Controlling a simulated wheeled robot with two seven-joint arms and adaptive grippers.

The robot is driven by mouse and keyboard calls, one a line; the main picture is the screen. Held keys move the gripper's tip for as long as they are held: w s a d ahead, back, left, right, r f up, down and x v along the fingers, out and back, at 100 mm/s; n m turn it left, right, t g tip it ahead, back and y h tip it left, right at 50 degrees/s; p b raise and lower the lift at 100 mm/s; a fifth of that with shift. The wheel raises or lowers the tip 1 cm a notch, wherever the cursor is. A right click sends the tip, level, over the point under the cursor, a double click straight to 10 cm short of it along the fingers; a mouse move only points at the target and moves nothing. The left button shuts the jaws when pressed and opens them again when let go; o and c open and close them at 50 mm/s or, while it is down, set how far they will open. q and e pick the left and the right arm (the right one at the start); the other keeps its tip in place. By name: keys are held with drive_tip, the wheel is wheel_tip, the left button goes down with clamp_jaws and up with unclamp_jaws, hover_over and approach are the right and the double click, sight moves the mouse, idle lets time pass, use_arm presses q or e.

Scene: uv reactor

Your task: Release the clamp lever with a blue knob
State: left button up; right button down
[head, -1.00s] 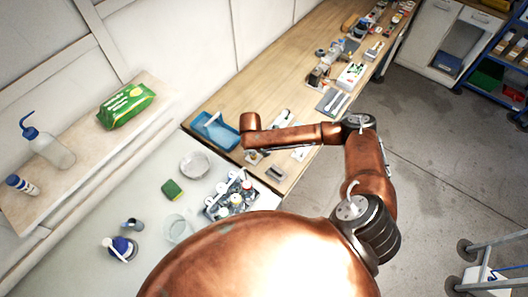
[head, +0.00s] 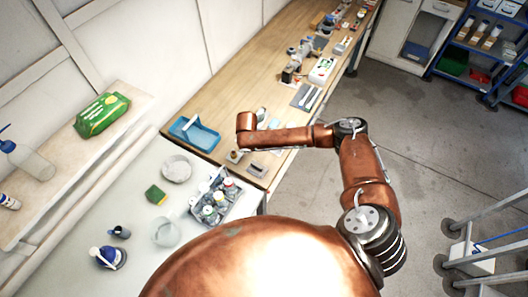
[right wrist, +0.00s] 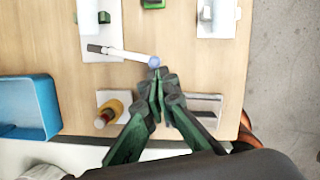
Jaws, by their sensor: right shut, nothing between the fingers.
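The clamp lever (right wrist: 120,52) is a slim pale rod over a white plate on the wooden bench in the right wrist view. Its blue knob (right wrist: 153,62) is at the rod's right end. My right gripper (right wrist: 160,76) has dark green fingers with grey tips, drawn together and empty. Its tips overlap the picture just below the knob; I cannot tell whether they touch it. In the head view my copper right arm reaches left over the bench, and its gripper and the lever cannot be made out. My left gripper is in neither view.
A blue tray (right wrist: 28,105) stands left of the gripper. An orange-red knob (right wrist: 112,110) on a white plate and a grey slotted block (right wrist: 206,108) flank the fingers. In the head view a bottle rack (head: 228,210) stands on the white counter by the bench.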

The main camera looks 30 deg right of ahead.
drive_tip(key=shift+w+d+n, duration=0.25)
drive_tip(key=shift+n, duration=0.05)
drive_tip(key=shift+f, duration=0.1)
drive_tip(key=shift+a, duration=0.3)
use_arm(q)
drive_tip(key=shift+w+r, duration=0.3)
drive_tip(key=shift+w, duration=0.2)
use_arm(e)
drive_tip(key=shift+w+a, duration=0.3)
drive_tip(key=shift+a, duration=0.1)
